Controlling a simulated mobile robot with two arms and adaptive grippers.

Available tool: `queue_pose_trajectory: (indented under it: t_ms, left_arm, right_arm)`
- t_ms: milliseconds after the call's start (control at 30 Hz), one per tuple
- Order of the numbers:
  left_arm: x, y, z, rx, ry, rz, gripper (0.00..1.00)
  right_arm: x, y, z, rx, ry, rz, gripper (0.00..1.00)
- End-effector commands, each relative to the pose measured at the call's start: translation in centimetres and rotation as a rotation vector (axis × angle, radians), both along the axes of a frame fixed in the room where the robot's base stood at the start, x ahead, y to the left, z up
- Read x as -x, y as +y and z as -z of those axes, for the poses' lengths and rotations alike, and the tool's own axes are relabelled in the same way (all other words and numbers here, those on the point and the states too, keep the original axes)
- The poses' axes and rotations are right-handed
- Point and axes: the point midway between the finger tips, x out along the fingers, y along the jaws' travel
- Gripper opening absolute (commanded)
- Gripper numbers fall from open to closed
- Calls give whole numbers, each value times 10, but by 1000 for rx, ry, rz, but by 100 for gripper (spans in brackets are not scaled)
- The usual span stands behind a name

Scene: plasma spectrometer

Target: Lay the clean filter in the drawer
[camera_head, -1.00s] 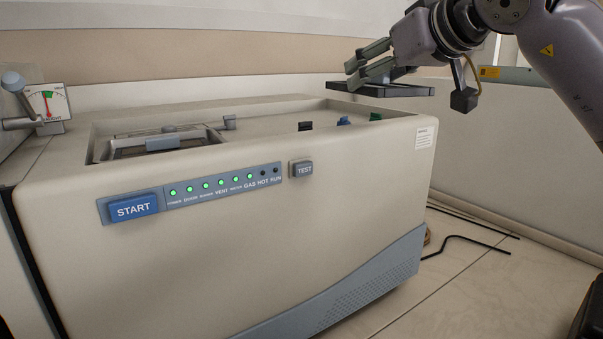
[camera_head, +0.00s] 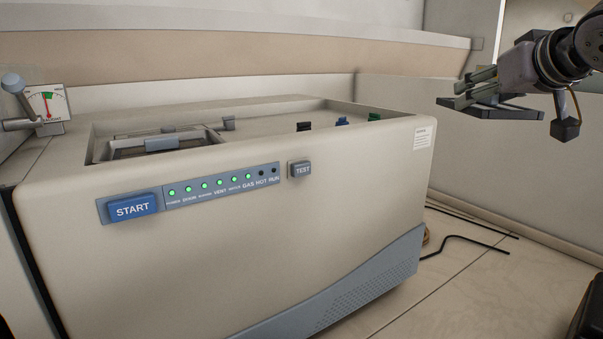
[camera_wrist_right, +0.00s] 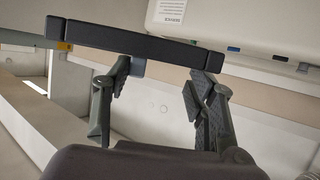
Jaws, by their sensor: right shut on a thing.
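My right gripper (camera_head: 472,88) is at the upper right of the head view, to the right of the machine and clear of it. It is shut on a flat, dark, frame-like filter (camera_head: 510,113), held roughly level. In the right wrist view the filter (camera_wrist_right: 140,42) shows edge-on as a dark bar across the fingertips (camera_wrist_right: 165,80). I cannot tell from its face whether it is clean. No open drawer can be made out for sure. My left gripper is out of view.
The beige spectrometer (camera_head: 250,250) fills the middle, with a blue START button (camera_head: 133,208) and a TEST button (camera_head: 301,169). Its top recess holds a grey-handled frame (camera_head: 165,143) and small coloured knobs. A gauge (camera_head: 47,102) stands left. Black cables (camera_head: 470,240) lie on the floor at right.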

Motion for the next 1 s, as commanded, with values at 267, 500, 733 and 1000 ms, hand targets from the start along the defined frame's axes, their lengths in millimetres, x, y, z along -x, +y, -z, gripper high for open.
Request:
queue_pose_trajectory:
  t_ms: [267,500,733,1000]
  left_arm:
    - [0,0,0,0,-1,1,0]
    - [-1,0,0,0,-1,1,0]
    - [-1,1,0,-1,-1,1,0]
    - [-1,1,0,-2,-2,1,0]
  right_arm:
    - [8,24,57,9,0,140,23]
    - [29,36,137,15,-1,380,23]
    - [63,26,214,16,-3,660,23]
    - [107,2,275,10,-3,923,23]
